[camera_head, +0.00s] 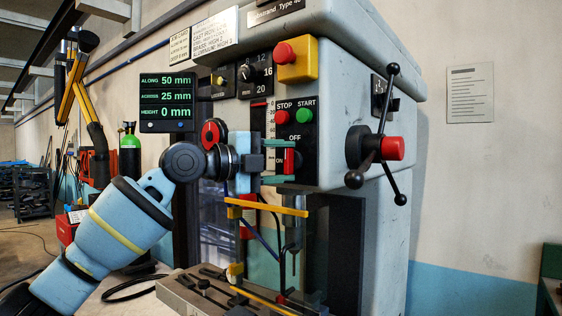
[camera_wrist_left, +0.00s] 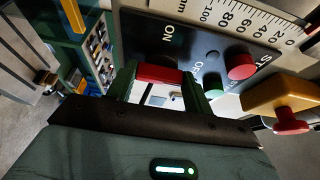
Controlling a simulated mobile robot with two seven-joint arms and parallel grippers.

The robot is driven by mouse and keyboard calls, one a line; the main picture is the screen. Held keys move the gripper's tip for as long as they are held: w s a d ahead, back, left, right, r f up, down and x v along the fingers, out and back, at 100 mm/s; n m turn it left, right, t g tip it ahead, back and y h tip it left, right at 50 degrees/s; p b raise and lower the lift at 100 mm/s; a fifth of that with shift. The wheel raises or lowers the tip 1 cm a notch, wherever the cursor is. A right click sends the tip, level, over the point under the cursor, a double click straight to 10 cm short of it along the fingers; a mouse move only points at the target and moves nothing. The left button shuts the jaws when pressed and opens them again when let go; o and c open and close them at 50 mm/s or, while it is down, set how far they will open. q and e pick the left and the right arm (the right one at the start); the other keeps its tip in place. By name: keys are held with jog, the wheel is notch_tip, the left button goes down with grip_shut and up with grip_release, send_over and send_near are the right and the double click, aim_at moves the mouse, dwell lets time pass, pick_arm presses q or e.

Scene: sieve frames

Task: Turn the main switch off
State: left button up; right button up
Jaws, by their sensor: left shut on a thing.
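The main switch's red handle (camera_head: 290,161) sits on the black control panel, with OFF above it and ON at its left. It looks like an upright bar in the head view. My left gripper (camera_head: 279,161) is shut on it, with one green finger above and one below. In the left wrist view the red handle (camera_wrist_left: 160,75) lies between the two green fingers of my left gripper (camera_wrist_left: 160,86). The ON and OFF labels show there too. The switch's base is partly hidden by the fingers. My right gripper is not in view.
Just above the switch are the red STOP button (camera_head: 282,117) and green START button (camera_head: 304,116). A yellow box (camera_head: 297,60) with a red mushroom button is higher up. A lever wheel (camera_head: 391,149) stands out at the right. A yellow guard bar (camera_head: 266,207) lies below my gripper.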

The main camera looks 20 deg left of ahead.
pick_arm(q)
jog(key=o, duration=1)
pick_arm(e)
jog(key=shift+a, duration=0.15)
pick_arm(q)
jog(key=shift+a, duration=0.1)
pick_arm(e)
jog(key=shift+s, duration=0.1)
pick_arm(q)
jog(key=b+v, duration=0.1)
jog(key=v, duration=0.6)
jog(key=shift+s+a, duration=0.15)
jog(key=shift+s, duration=0.15)
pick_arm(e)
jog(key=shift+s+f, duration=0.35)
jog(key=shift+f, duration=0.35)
